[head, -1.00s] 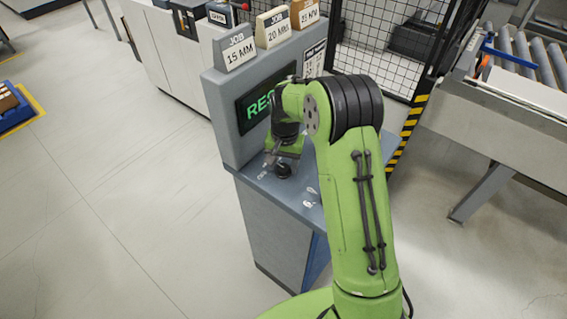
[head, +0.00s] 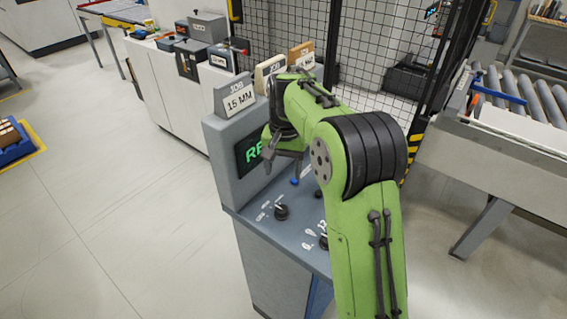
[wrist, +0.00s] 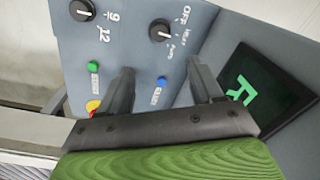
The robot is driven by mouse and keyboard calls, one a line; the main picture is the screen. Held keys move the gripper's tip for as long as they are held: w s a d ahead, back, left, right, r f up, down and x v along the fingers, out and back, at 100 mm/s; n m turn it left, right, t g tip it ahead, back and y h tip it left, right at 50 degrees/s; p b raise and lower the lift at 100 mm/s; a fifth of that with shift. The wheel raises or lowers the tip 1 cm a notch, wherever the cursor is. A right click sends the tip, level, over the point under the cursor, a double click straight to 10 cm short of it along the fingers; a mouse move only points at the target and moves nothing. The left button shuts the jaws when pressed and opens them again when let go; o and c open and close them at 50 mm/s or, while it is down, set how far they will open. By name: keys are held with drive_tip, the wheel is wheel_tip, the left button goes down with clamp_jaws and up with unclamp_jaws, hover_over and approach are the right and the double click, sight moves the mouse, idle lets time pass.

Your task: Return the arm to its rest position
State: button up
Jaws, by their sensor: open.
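My green arm reaches over the grey control console (head: 226,140) in the head view. My gripper (head: 285,165) hangs above the console's sloped panel, close to the screen (head: 248,152) with green letters, partly covered by my arm. In the wrist view, my gripper (wrist: 165,85) has its two dark fingers apart with nothing between them. Beyond the fingertips are a black knob (wrist: 160,31) marked OFF, another black knob (wrist: 82,10), a green button (wrist: 93,65), a blue button (wrist: 162,82) and a red and yellow button (wrist: 93,105). The fingers look clear of the knobs.
Job signs, one reading 15 MM (head: 238,98), stand on top of the console. A black mesh fence (head: 380,50) is behind it. A roller conveyor (head: 520,95) stands at the right. The floor (head: 120,220) at the left is open.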

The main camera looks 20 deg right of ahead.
drive_tip(key=shift+r, duration=0.4)
drive_tip(key=s+r+n+t, duration=0.2)
drive_tip(key=s+r, duration=0.2)
drive_tip(key=s, duration=0.4)
drive_tip(key=s+r+n+t, duration=0.1)
drive_tip(key=s+r, duration=0.3)
drive_tip(key=s, duration=0.4)
drive_tip(key=s+f+n+t+b, duration=0.1)
drive_tip(key=s+f+n+t, duration=0.1)
drive_tip(key=s, duration=1)
drive_tip(key=shift+s+a+f, duration=0.2)
drive_tip(key=shift+f, duration=0.65)
drive_tip(key=shift+s, duration=0.1)
drive_tip(key=shift+c, duration=0.4)
